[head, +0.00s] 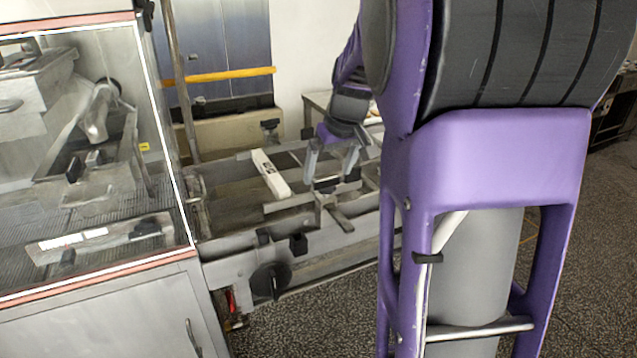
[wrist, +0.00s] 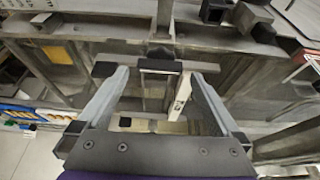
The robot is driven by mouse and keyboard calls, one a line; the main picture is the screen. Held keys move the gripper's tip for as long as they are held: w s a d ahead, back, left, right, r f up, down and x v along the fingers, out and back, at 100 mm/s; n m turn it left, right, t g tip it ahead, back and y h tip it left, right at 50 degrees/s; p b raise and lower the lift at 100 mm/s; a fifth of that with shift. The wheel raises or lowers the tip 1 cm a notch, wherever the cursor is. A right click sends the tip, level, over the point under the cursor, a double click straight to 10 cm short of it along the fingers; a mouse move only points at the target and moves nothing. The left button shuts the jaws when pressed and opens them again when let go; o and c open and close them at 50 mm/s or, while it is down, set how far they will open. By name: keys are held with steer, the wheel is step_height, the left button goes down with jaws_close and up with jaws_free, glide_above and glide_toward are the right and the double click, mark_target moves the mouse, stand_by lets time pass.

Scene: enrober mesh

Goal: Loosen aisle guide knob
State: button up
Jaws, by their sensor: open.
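My gripper (head: 331,180) hangs over the conveyor frame in the head view, fingers pointing down. It is open and nothing is held. In the wrist view the two fingers of my gripper (wrist: 158,72) stand wide apart. A dark knob-like piece (wrist: 160,56) shows near the gap between the fingertips, apart from both; I cannot tell its exact height below them. A white guide bar (head: 270,173) with dark marks lies to the left of the gripper; it also shows between the fingers in the wrist view (wrist: 180,97). Which dark piece is the aisle guide knob is not certain.
The metal conveyor frame (head: 230,272) carries dark blocks (head: 298,243) and a large black disc (head: 270,281) on its near side. A glazed machine housing (head: 172,165) stands at the left. A small black knob (head: 270,125) stands behind. Speckled floor (head: 320,325) is clear in front.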

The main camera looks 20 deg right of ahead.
steer(key=shift+b+x, duration=0.45)
steer(key=shift+x, duration=0.6)
steer(key=c, duration=1.2)
